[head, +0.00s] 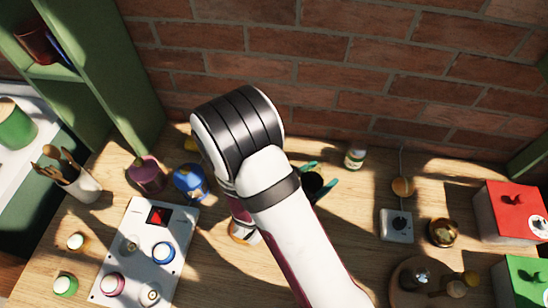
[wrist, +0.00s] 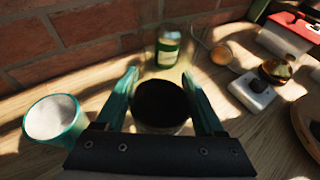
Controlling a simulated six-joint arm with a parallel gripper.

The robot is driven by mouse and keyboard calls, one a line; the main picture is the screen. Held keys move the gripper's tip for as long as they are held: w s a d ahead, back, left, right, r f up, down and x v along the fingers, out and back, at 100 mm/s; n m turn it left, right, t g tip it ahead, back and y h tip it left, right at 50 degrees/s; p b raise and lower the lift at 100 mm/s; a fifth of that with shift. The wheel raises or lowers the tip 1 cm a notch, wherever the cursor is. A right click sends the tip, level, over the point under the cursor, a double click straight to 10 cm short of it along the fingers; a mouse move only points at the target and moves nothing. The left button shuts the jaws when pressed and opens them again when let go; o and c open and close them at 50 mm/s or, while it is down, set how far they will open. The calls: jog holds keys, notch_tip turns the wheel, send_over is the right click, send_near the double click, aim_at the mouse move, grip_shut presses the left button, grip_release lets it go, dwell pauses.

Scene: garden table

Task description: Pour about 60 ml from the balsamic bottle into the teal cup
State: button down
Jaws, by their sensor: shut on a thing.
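My gripper (wrist: 162,102) has its two teal fingers closed around a dark, round-topped thing, which I take to be the balsamic bottle (wrist: 162,108). I see it nearly end-on, so its neck and label do not show. In the head view the fingers of my gripper (head: 311,180) show beside my arm, with the dark bottle (head: 313,186) between them. The teal cup (wrist: 40,138) stands upright to the left of my gripper in the wrist view, apart from it, with a pale interior. My arm appears to hide the cup in the head view.
A small bottle with a green label (head: 355,158) stands behind my gripper by the brick wall. A white box with a black knob (head: 397,226) and a brass pot (head: 443,232) are to the right. A blue object (head: 189,182) and a button panel (head: 130,285) are left.

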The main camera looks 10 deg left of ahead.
jog(key=a+f+n+y, duration=0.1)
jog(key=a, duration=0.1)
jog(key=s+a+f+t+y, duration=0.1)
jog(key=a, duration=0.1)
jog(key=s+a+f+n+y, duration=0.1)
jog(key=shift+s+a+n+t, duration=0.25)
jog(key=shift+a+n+t, duration=0.05)
jog(key=shift+a, duration=0.1)
jog(key=shift+w+g, duration=0.1)
jog(key=shift+g, duration=0.3)
